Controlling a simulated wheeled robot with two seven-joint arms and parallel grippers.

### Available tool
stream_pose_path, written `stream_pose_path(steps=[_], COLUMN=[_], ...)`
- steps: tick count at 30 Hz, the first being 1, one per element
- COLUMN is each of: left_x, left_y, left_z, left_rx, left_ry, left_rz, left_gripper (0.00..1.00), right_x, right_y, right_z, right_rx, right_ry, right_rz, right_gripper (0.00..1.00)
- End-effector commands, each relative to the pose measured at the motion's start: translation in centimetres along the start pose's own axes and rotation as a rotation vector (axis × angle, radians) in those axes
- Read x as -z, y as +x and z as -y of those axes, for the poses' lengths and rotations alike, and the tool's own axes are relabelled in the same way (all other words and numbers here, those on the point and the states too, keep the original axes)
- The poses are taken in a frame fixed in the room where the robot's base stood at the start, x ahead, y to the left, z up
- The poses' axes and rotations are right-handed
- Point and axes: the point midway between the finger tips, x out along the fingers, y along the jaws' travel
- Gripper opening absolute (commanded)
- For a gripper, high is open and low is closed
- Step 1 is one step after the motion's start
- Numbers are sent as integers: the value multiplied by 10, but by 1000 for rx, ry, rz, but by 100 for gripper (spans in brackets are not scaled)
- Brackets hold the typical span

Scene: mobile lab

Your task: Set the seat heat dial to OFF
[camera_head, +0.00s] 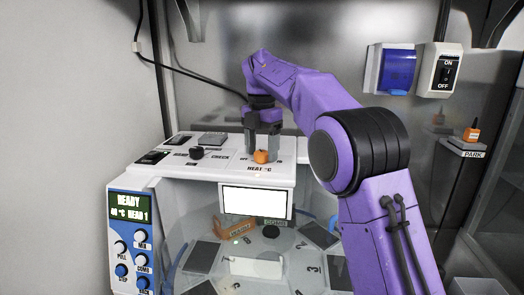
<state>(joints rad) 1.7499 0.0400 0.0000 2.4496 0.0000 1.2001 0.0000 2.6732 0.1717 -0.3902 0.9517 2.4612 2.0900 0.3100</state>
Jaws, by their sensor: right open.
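An orange knob (261,157) sits on the white top of the machine (230,172), with a label reading "HEAT °C" in front of it. It is the likely heat dial; which way it points is too small to tell. My right gripper (263,147) is open and points down right at the orange knob, its fingers behind and above it. I cannot tell whether the fingers touch the knob. My left gripper is not in view.
A black knob (197,153) stands left of the orange one. A control panel (132,240) reads "READY". Below the top are a white screen (254,201) and a round deck. A wall switch (444,73) and a "PARK" shelf (466,148) are at right.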

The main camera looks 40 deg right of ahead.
Motion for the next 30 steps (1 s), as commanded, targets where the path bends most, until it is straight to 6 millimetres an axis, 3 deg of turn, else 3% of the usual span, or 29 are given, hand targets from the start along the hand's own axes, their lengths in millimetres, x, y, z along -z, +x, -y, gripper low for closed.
stream_pose_path(steps=[3,8,9,20,30], left_x=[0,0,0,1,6], left_y=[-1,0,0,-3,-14], left_z=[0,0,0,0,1], left_rx=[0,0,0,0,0], left_ry=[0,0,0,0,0], left_rz=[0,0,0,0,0], left_gripper=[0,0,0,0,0], right_x=[0,0,0,0,1], right_y=[-1,0,0,1,0], right_z=[0,0,0,0,0], right_rx=[0,1,1,3,3], right_ry=[0,-1,-1,-41,-272], right_rz=[0,0,0,-6,-11], right_gripper=[67,15,11,11,11])
